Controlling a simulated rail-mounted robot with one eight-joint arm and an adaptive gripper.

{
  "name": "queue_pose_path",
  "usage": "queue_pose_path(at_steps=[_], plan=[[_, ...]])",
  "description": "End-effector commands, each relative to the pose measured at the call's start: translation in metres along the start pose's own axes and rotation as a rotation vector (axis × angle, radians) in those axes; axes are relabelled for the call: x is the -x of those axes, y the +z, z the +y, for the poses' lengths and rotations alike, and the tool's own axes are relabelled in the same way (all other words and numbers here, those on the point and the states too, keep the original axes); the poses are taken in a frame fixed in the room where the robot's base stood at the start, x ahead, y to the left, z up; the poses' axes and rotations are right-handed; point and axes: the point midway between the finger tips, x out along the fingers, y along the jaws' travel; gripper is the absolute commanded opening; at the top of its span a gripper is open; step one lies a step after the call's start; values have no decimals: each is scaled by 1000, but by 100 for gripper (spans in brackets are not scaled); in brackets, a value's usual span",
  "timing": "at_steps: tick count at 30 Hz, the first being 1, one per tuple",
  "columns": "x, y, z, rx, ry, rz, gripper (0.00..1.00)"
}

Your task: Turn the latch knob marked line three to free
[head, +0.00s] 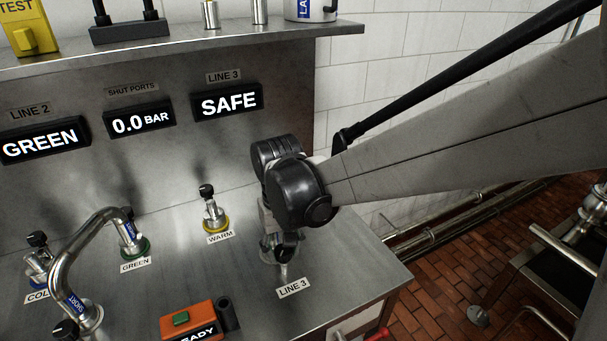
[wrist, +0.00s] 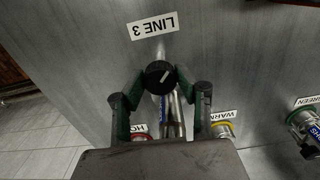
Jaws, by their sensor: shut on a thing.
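The line three latch knob (wrist: 158,77) is black and round with a pale pointer line, and sits between my gripper's fingers in the wrist view. My gripper (wrist: 158,82) is shut on it, with one green-padded finger on each side. The "LINE 3" label (wrist: 153,25) lies flat on the counter beside the knob. In the head view my gripper (head: 281,246) points down at the counter just behind the "LINE 3" label (head: 294,288) and mostly hides the knob. The LINE 3 display (head: 229,102) on the back panel reads "SAFE".
A yellow-collared "WARM" valve (head: 213,215) and a green-collared "GREEN" valve (head: 132,235) stand left of my gripper. A bent metal pipe marked "SHORT" (head: 77,299) is further left. An orange box (head: 189,322) sits at the front. Bare counter (head: 360,275) lies to the right.

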Motion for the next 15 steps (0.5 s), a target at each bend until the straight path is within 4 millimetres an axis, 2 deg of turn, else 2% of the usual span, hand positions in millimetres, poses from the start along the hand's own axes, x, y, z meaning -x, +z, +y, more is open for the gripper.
queue_pose_path(at_steps=[15], plan=[[0,0,0,469,0,1,5]])
